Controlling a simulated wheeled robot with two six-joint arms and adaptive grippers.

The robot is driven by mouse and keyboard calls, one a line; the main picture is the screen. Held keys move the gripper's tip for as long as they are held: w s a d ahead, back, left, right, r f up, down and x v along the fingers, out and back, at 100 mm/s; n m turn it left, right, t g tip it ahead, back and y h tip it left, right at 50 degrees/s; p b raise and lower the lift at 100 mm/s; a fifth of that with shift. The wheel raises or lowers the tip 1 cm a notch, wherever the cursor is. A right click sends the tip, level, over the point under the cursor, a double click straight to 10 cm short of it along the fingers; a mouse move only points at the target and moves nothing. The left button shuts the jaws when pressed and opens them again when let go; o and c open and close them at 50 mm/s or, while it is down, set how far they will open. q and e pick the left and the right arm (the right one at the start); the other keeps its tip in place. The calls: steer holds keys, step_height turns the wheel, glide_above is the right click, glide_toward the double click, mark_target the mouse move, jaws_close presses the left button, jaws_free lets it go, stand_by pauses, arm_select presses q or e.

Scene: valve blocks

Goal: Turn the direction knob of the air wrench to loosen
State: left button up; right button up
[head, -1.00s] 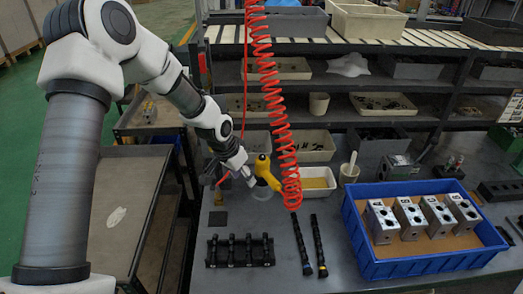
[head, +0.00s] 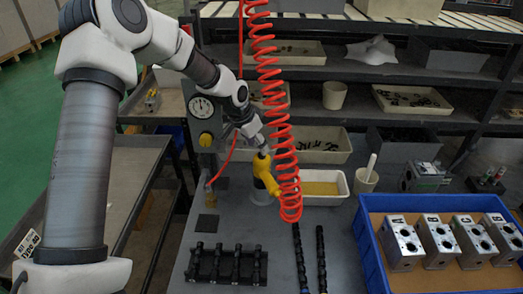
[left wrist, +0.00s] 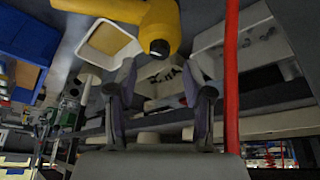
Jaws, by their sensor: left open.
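In the left wrist view the wrench (left wrist: 160,25) is at the top, with a dark round end facing the camera. Its direction knob cannot be made out clearly. My left gripper (head: 262,147) is just above the top of the wrench in the head view. In the left wrist view the two fingers of the left gripper (left wrist: 163,85) are spread, with nothing between them. My right gripper is not in view.
The red coiled hose (head: 272,95) hangs close to the gripper. A blue crate (head: 383,277) holds several metal valve blocks. A black rack (head: 228,265) and dark rods (head: 321,258) lie in front. A cream tray (head: 337,195) sits to the right. Shelves stand behind.

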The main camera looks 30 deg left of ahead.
mark_target(260, 155)
arm_select(q)
steer(key=shift+x, duration=1.8)
steer(key=shift+s, duration=0.1)
jaws_close()
